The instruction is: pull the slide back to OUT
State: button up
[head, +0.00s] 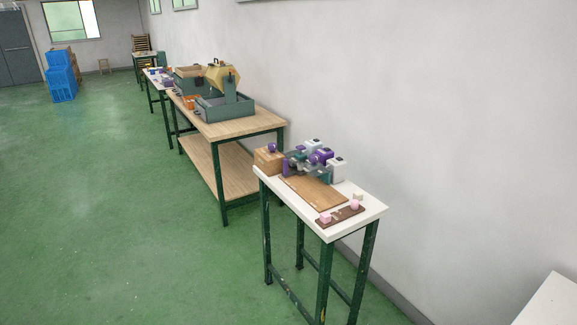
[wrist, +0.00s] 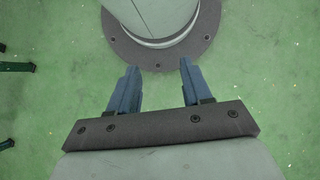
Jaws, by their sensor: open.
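My gripper (wrist: 157,85) shows in the wrist view with its two blue fingers apart and nothing between them. It hangs over the green floor and is not in the head view. No slide and no OUT mark can be made out in either view. In the head view, a small green and purple device (head: 308,160) stands at the back of the near white table (head: 264,183). A larger green machine (head: 226,106) with a yellow top stands on the wooden bench (head: 254,123) behind it. The details on both are too small to tell.
On the near table are a wooden board (head: 312,193), a wooden box (head: 267,159) and a brown strip (head: 341,215) with pink pieces. Blue crates (head: 62,78) stand far left. A white surface (head: 548,305) cuts the lower right corner. The green floor at left is clear.

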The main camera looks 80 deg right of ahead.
jog(key=w+d+r+m+t, duration=0.2)
jog(key=w+d+r, duration=0.3)
jog(key=d, duration=0.6)
jog(key=w+d+r+m+t, duration=0.25)
jog(key=w+d, duration=0.35)
jog(key=d, duration=0.4)
jog(key=w+d+r+m+t, duration=0.1)
jog(key=w+d+r+m, duration=0.4)
jog(key=d, duration=0.6)
jog(key=m+g+h, duration=0.2)
jog(key=m+h, duration=0.2)
jog(key=m, duration=1.2)
send_near(285, 159)
jog(key=x, duration=1.2)
jog(key=shift+s+d+f, duration=0.1)
jog(key=shift+f, duration=0.25)
